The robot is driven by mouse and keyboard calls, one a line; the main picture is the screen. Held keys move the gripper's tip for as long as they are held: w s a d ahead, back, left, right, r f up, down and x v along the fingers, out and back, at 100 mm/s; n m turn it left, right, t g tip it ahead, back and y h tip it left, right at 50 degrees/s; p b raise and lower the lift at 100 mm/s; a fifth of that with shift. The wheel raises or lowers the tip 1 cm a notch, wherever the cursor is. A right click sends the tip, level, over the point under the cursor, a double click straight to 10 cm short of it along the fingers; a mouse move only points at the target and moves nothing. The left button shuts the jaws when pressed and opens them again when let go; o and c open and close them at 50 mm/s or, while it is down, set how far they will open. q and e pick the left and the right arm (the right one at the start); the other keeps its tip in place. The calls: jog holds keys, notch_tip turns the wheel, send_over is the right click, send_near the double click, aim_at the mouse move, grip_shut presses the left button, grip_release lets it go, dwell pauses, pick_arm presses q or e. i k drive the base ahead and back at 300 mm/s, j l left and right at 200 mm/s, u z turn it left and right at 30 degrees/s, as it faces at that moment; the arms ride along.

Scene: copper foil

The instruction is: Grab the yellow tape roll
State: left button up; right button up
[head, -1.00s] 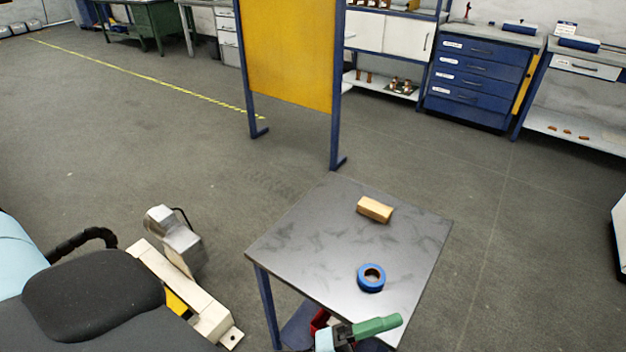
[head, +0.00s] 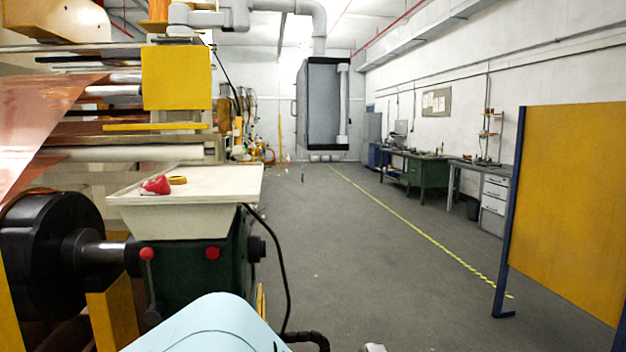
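A small yellow ring (head: 177,180), which looks like the yellow tape roll, lies on the pale flat top (head: 200,187) of the machine at the left. A crumpled red thing (head: 157,185) lies just left of it, and the two are close together. Neither of my grippers shows in the head view. A light blue rounded part of my own body fills the bottom edge, below the machine.
The copper foil machine, with a dark roller (head: 55,245) and a green housing (head: 195,262), takes up the left side. A black cable (head: 277,260) hangs beside it. A yellow panel (head: 570,190) stands at right. The grey floor between is open.

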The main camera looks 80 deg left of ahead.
aim_at(174, 180)
jog(key=i, duration=0.45)
jog(key=u, duration=2.9)
